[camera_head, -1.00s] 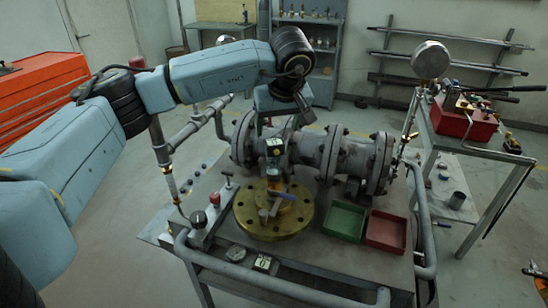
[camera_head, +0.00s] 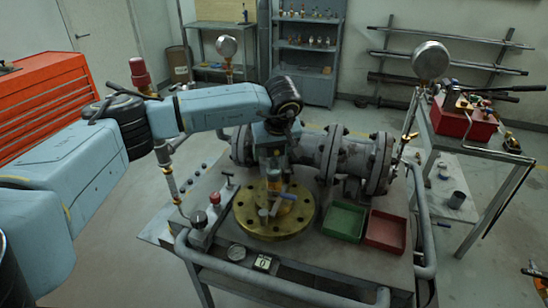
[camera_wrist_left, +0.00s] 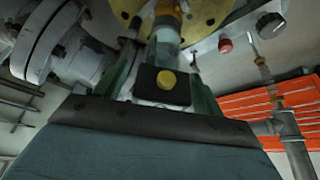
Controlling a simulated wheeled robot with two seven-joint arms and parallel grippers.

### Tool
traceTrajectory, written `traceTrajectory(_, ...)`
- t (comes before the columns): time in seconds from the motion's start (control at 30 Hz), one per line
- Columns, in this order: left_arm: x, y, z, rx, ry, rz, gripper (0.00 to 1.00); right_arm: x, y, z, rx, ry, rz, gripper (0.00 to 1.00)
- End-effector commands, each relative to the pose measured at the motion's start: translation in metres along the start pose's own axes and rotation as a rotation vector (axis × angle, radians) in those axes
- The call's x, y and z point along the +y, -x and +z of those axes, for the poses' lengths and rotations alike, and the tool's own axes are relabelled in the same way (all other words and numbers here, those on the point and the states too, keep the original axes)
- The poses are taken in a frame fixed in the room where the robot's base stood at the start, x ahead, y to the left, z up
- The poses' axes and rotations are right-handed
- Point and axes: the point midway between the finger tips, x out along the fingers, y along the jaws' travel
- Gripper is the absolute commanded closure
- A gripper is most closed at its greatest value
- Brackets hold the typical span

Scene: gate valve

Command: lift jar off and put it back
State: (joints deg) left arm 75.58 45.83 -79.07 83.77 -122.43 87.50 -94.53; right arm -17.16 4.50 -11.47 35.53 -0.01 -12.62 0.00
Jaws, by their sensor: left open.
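The small glassy jar (camera_head: 274,182) shows just below my left gripper (camera_head: 272,168), above the brass flange (camera_head: 245,218) on the bench. In the left wrist view the jar is a pale translucent cylinder (camera_wrist_left: 166,46) with an amber-brown part beyond it. My left gripper also shows there (camera_wrist_left: 164,70), with its greenish fingers apart on either side of the jar's near end. I cannot tell whether the fingers touch it. The gripper partly hides the jar in the head view. My right gripper is not in view.
The grey flanged pipe (camera_head: 335,158) lies just behind the flange. A green tray (camera_head: 344,221) and a red tray (camera_head: 385,231) are to the right. A tubular rail (camera_head: 290,290) edges the bench.

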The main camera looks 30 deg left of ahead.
Motion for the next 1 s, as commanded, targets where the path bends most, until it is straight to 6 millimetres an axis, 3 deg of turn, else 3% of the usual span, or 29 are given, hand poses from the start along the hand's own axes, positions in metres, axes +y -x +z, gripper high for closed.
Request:
traceTrajectory(0.07, 0.0, 0.0, 0.0, 0.0, 0.0, 0.0, 0.34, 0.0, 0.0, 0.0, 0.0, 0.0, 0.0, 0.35)
traceTrajectory(0.5, 0.0, 0.001, 0.0, 0.001, 0.0, 0.002, 0.91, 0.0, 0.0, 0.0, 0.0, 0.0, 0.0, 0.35)
traceTrajectory(0.77, 0.001, 0.006, -0.003, 0.002, 0.001, 0.004, 0.91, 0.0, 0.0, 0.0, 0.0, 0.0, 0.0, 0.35)
traceTrajectory(1.0, 0.001, 0.046, -0.02, 0.004, 0.002, 0.006, 0.91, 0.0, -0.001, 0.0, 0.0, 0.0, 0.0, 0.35)
